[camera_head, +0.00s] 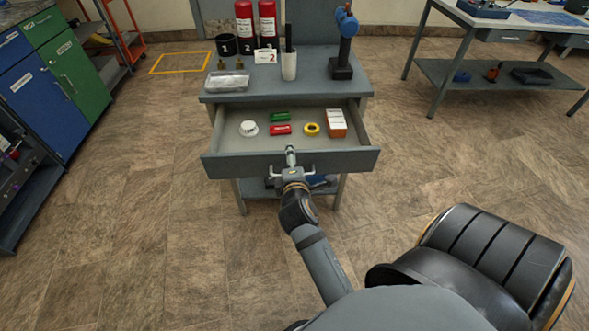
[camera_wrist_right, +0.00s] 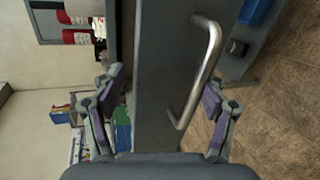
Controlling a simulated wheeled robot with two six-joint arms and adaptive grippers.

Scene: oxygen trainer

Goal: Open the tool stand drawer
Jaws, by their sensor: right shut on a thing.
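The grey tool stand (camera_head: 300,88) stands in front of me in the head view. Its drawer (camera_head: 240,165) is pulled well out, with its inside showing. My right gripper (camera_head: 290,172) is at the middle of the drawer front, with one finger reaching its top edge. My left gripper is not in view.
The drawer holds a white disc (camera_head: 249,128), a green item (camera_head: 280,116), a red item (camera_head: 280,130), a yellow roll (camera_head: 312,129) and an orange-and-white box (camera_head: 336,122). Red cylinders (camera_head: 267,22) stand on top. A workbench (camera_head: 480,75) is at right, cabinets (camera_head: 45,85) at left. Floor in front is clear.

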